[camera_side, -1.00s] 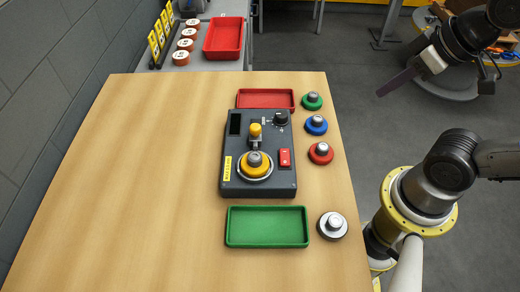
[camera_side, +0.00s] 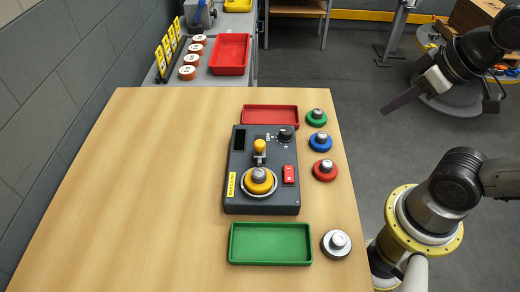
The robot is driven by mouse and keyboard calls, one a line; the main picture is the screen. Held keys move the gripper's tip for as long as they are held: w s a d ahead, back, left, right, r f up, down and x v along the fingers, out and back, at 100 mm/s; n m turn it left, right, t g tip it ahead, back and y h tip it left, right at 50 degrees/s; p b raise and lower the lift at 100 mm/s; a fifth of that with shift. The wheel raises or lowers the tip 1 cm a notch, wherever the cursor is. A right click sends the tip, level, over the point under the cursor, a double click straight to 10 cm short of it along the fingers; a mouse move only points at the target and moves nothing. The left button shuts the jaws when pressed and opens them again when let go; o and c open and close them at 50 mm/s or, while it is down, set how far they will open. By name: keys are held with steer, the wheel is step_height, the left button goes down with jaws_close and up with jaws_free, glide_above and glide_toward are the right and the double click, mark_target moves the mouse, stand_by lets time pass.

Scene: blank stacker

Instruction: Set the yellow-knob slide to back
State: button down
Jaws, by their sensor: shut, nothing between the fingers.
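The yellow-knob slide (camera_side: 260,146) stands on a dark control box (camera_side: 236,200) on the wooden table. Its small yellow knob is at the upper part of the box, with a metal piece just below it in the picture. I cannot tell its exact position along its track. A round yellow dial with a grey top (camera_side: 258,179) is below it. My gripper (camera_side: 384,111) is at the upper right, off the table over the grey floor, well apart from the box. It is shut and empty, its thin fingers pointing left and down.
A red rocker switch (camera_side: 289,174) and a black knob (camera_side: 285,134) are also on the box. Green (camera_side: 317,117), blue (camera_side: 319,141), red (camera_side: 325,170) and white (camera_side: 336,243) round pieces line the right edge. Red (camera_side: 270,109) and green (camera_side: 271,260) trays flank the box. The table's left is clear.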

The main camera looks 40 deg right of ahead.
steer(key=c, duration=1.2)
jaws_free()
steer(key=shift+s+f, duration=0.1)
steer(key=shift+s, duration=0.05)
steer(key=shift+c, duration=0.2)
steer(key=o, duration=0.5)
steer(key=r, duration=0.1)
steer(key=w+r, duration=0.1)
steer(key=r, duration=0.1)
steer(key=shift+n, duration=0.3)
steer(key=shift+o, duration=0.7)
steer(key=shift+n+g, duration=0.6)
steer(key=w+r, duration=0.1)
steer(key=w+a+r, duration=0.1)
steer(key=w+r, duration=0.1)
steer(key=shift+w+a+r, duration=0.1)
steer(key=shift+a+r, duration=0.1)
steer(key=n+g, duration=0.4)
steer(key=n, duration=0.1)
glide_above(260, 143)
step_height(260, 143, down, 3)
step_height(260, 143, down, 14)
steer(key=shift+r, duration=0.15)
